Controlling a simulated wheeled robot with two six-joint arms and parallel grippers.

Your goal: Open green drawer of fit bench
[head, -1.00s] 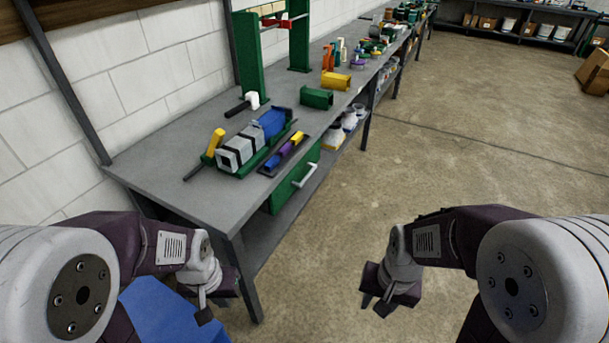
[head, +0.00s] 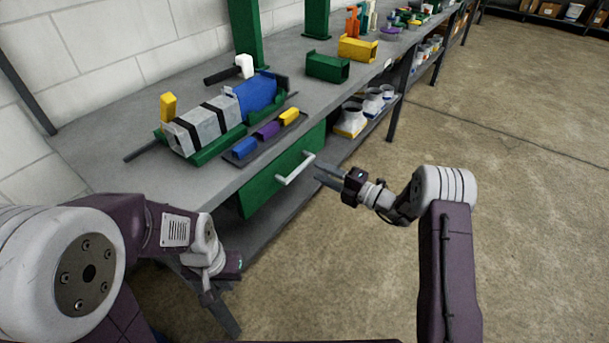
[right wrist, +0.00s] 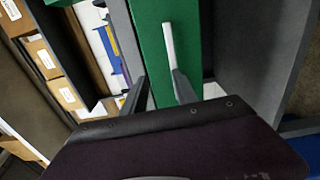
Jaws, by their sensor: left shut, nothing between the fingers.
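The green drawer (head: 262,190) sits under the fit bench's grey top (head: 95,135), its front looking flush with the bench. Its pale bar handle (head: 295,169) is on the front, and the drawer (right wrist: 150,30) and handle (right wrist: 168,45) also show in the right wrist view. My right gripper (head: 322,176) is open and empty, just right of the handle. My left gripper (head: 208,297) is shut and empty, low at the bench's near end.
On the bench lie a clamped grey and blue duct piece (head: 205,128), a tray of small coloured blocks (head: 240,152) and a green box (head: 327,67). White funnel-like fittings (head: 352,118) stand on the lower shelf. The floor to the right (head: 520,220) is clear.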

